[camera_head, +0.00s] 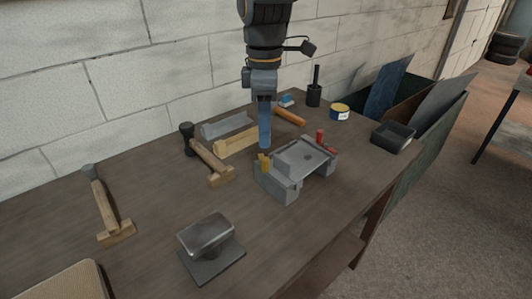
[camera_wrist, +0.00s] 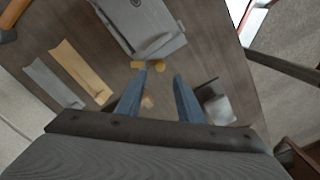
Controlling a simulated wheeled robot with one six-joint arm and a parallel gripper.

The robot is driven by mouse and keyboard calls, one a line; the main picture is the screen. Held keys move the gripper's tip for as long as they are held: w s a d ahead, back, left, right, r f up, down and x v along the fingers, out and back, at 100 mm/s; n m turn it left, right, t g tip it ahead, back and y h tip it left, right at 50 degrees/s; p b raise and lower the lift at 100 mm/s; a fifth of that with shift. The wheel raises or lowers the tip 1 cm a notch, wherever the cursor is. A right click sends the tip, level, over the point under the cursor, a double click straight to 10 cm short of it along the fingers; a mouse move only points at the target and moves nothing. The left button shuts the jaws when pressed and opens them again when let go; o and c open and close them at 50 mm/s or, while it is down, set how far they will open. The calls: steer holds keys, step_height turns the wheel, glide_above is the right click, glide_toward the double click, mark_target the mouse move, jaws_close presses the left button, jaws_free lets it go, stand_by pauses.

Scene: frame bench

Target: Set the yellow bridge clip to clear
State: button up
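The grey bridge-shaped frame (camera_head: 308,158) stands on the bench, and its edge fills the top of the wrist view (camera_wrist: 150,38). The yellow bridge clip (camera_head: 264,162) is a small upright piece at the frame's left end. In the wrist view the yellow clip (camera_wrist: 158,66) shows as small yellow parts at the frame's edge, just beyond my fingertips. A red clip (camera_head: 321,138) sits at the frame's far right side. My gripper (camera_head: 264,147) points down just above the yellow clip. Its blue fingers (camera_wrist: 160,75) are apart with nothing held between them. Whether a finger touches the clip cannot be told.
A wooden block (camera_head: 237,140) and a grey channel (camera_head: 226,124) lie behind left. Mallets (camera_head: 208,162) (camera_head: 105,208) lie to the left. A metal block on a plate (camera_head: 207,238) stands in front. A dark tray (camera_head: 393,135) is at right. The front right bench is clear.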

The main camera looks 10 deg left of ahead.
mark_target(266, 159)
steer(key=shift+d+f+p, duration=0.1)
steer(key=shift+f+p, duration=0.7)
steer(key=shift+f, duration=2.8)
